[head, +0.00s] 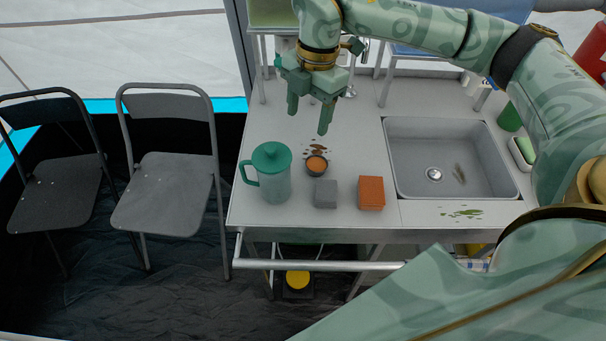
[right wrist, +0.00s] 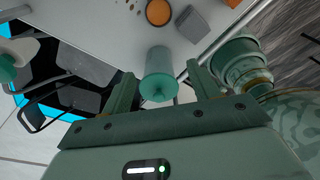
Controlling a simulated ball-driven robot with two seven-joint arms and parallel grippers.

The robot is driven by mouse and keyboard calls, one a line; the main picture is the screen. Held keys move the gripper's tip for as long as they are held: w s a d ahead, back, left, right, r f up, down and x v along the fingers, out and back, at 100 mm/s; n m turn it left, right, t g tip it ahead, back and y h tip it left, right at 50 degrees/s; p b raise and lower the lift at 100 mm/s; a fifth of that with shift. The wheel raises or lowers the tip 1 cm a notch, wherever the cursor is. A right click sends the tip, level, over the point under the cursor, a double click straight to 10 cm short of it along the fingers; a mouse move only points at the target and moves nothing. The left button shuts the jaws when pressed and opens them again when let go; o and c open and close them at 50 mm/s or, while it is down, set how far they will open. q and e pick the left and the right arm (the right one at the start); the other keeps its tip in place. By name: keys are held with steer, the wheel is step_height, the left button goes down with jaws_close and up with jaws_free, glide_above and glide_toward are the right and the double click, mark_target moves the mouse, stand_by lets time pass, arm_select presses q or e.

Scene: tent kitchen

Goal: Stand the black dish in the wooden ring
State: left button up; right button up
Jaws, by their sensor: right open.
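My right gripper (head: 309,113) is open and empty above the back left of the counter, with its fingers pointing down. In the right wrist view its two fingers (right wrist: 161,75) stand apart. A small dark round dish (head: 317,168) with an orange-brown inside sits on the counter, in front of and below the gripper. It also shows at the top of the right wrist view (right wrist: 158,13). I cannot tell whether it is the black dish. I see no clear wooden ring in either view. My left gripper is not in view.
A green-lidded jug (head: 273,173) stands left of the dish. A grey block (head: 325,194) and an orange-brown block (head: 371,193) lie to its right. Brown spots (head: 315,148) lie behind it. A sink (head: 440,140) is further right; green spots (head: 462,213) mark the front.

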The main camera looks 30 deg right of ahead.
steer(key=d+h, duration=0.1)
steer(key=d, duration=0.1)
steer(key=b, duration=0.3)
glide_above(316, 163)
steer(key=shift+m, duration=0.4)
steer(key=f, duration=1.1)
steer(key=shift+s+a+f, duration=0.1)
steer(key=shift+s, duration=0.1)
steer(key=f+b, duration=0.2)
steer(key=f, duration=0.3)
steer(key=shift+w+f, duration=0.15)
steer(key=shift+w, duration=0.05)
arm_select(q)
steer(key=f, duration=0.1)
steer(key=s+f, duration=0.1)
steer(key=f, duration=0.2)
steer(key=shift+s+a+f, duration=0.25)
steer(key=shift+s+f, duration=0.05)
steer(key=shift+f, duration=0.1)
arm_select(e)
steer(key=c, duration=0.9)
steer(key=shift+o, duration=0.2)
steer(key=shift+r, duration=0.2)
